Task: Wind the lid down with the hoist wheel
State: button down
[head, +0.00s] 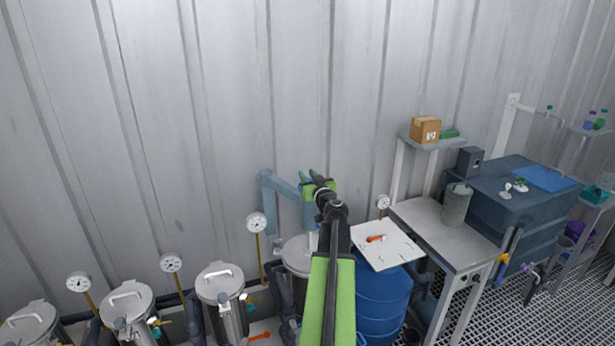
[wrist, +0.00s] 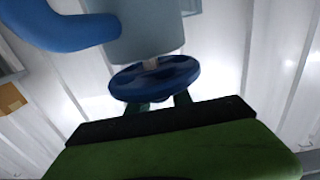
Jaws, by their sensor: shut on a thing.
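The blue hoist wheel (wrist: 154,80) sits in the middle of the wrist view, under a grey-blue housing (wrist: 150,35) on a short pale shaft. My gripper (wrist: 161,103) is shut on the wheel's near side. In the head view my gripper (head: 318,180) is at the end of the light-blue hoist arm (head: 282,188), and the wheel cannot be made out there. A pale round lid (head: 297,252) shows below the hoist, partly hidden by my arm. I cannot tell whether it touches its vessel.
Several steel vessels with handled lids (head: 220,283) and gauges (head: 257,223) line the wall at left. A blue drum (head: 383,298) with a white board (head: 388,247) on top stands close right of my arm. A steel bench (head: 443,236) is farther right.

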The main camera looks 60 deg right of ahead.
jog(key=shift+s+m+g+h, duration=0.1)
jog(key=shift+m+g+h, duration=0.6)
jog(key=shift+h, duration=0.2)
jog(key=shift+s+d+m+g+h, duration=0.15)
jog(key=shift+d+m+g+h, duration=0.1)
jog(key=shift+m+g+h, duration=0.2)
jog(key=c, duration=1.1)
grip_release()
jog(key=shift+c, duration=0.2)
